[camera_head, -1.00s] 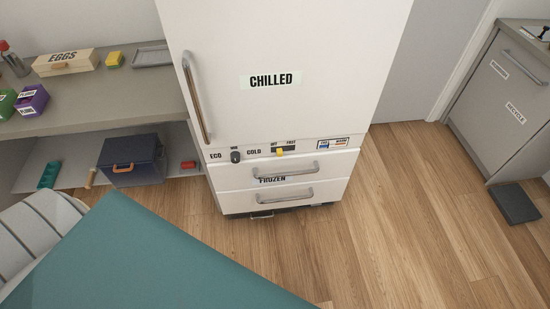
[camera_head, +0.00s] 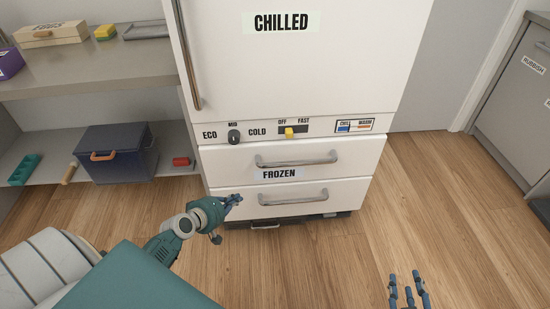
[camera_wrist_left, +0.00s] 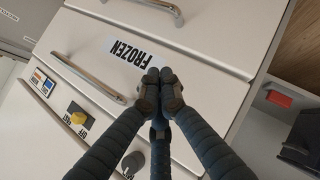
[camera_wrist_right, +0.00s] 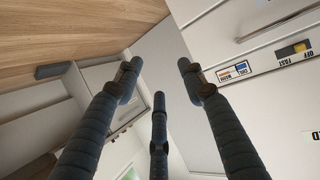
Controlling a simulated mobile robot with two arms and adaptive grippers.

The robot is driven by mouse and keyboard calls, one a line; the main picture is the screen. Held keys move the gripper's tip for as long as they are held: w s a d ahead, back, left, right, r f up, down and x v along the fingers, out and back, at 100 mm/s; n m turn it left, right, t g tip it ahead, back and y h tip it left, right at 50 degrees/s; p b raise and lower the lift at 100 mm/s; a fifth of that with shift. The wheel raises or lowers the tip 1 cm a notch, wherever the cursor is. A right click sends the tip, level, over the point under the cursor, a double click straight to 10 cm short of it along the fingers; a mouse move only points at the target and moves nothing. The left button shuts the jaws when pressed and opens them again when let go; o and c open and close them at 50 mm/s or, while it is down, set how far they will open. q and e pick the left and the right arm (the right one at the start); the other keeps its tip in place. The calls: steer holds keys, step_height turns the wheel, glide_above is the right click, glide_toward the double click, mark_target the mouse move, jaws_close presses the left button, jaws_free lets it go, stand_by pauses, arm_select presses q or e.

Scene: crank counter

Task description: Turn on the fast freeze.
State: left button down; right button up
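The white fridge carries a control strip (camera_head: 330,127) between its CHILLED door and FROZEN drawers. A yellow slider knob (camera_head: 289,133) sits in a dark slot under the OFF and FAST labels, toward the OFF side. It also shows in the left wrist view (camera_wrist_left: 78,118) and the right wrist view (camera_wrist_right: 300,47). My left gripper (camera_head: 235,199) is in front of the lower drawer, below and left of the knob; its fingertips meet in the left wrist view (camera_wrist_left: 160,88), with nothing visible between them. My right gripper (camera_head: 408,280) is open and empty, low at the right; its fingers are apart (camera_wrist_right: 159,72).
A black dial (camera_head: 234,137) marked ECO to COLD is left of the slider. Drawer handles (camera_head: 297,161) stick out below. Shelves (camera_head: 95,75) with boxes stand left. Wooden floor (camera_head: 440,185) is clear at the right.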

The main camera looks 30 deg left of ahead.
mark_target(289, 133)
arm_select(q)
steer(key=w+r+n+t+h+b, duration=0.1)
steer(key=w+r+t+b, duration=0.2)
steer(key=r+b, duration=0.3)
steer(key=w+r+n+t+h+b, duration=0.1)
steer(key=w+r+n+t+b, duration=0.1)
steer(key=r+b, duration=0.4)
step_height(289, 133, up, 4)
steer(key=shift+w+r+t+h, duration=0.1)
steer(key=shift+w+t+h, duration=0.2)
steer(key=shift+w+t, duration=0.3)
arm_select(e)
step_height(289, 133, up, 15)
steer(key=t+y, duration=0.1)
steer(key=t, duration=0.4)
steer(key=shift+s+a+f+y, duration=0.15)
steer(key=shift+s+a+y, duration=0.15)
